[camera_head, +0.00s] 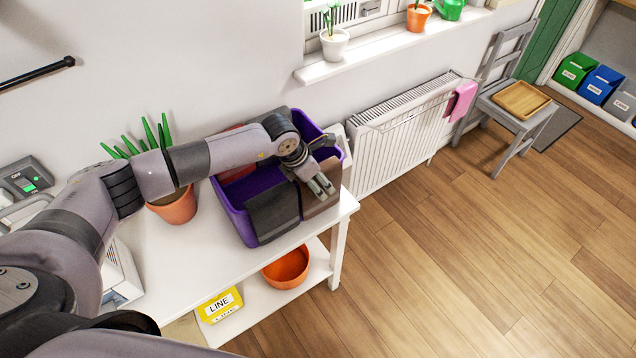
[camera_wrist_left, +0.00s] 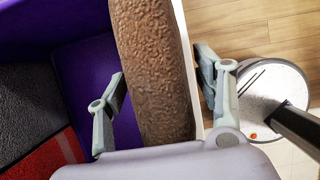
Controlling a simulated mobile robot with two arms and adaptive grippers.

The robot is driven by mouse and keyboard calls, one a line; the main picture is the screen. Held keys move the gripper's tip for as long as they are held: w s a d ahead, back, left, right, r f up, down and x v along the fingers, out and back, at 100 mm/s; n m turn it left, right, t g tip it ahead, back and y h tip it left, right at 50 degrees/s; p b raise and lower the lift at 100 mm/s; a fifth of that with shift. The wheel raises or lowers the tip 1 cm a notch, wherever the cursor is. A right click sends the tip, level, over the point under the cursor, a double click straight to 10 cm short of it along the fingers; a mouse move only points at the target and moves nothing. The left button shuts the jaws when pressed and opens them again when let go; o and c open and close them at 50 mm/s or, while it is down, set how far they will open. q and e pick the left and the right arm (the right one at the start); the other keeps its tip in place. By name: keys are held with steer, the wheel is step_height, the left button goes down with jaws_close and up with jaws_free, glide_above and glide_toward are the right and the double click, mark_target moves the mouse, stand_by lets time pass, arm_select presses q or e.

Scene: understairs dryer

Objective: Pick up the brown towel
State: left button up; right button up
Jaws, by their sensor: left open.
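The brown towel (camera_head: 322,203) hangs over the right-hand rim of a purple bin (camera_head: 234,205) on a white shelf unit. My left gripper (camera_head: 322,186) is above that rim, open and pointing down over the towel. In the left wrist view, the brown towel (camera_wrist_left: 152,70) is a rough, textured fold running between the two open fingers of my left gripper (camera_wrist_left: 162,72). One finger is on the bin's inner side, the other on its outer side. The fingers are not closed on it. My right gripper is not in view.
A dark grey towel (camera_head: 272,213) hangs over the same bin beside the brown one. A red towel (camera_wrist_left: 50,158) lies inside. A potted plant (camera_head: 174,207) stands left of the bin; an orange bowl (camera_head: 287,268) sits on the lower shelf.

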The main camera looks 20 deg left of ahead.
arm_select(q)
steer(key=shift+x, duration=0.85)
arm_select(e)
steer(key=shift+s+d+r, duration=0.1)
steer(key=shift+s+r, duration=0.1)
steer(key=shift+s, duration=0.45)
arm_select(q)
steer(key=c, duration=1.3)
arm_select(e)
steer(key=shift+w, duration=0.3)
arm_select(q)
steer(key=shift+o, duration=0.2)
steer(key=shift+r, duration=0.15)
step_height(320, 180, up, 20)
steer(key=b, duration=0.5)
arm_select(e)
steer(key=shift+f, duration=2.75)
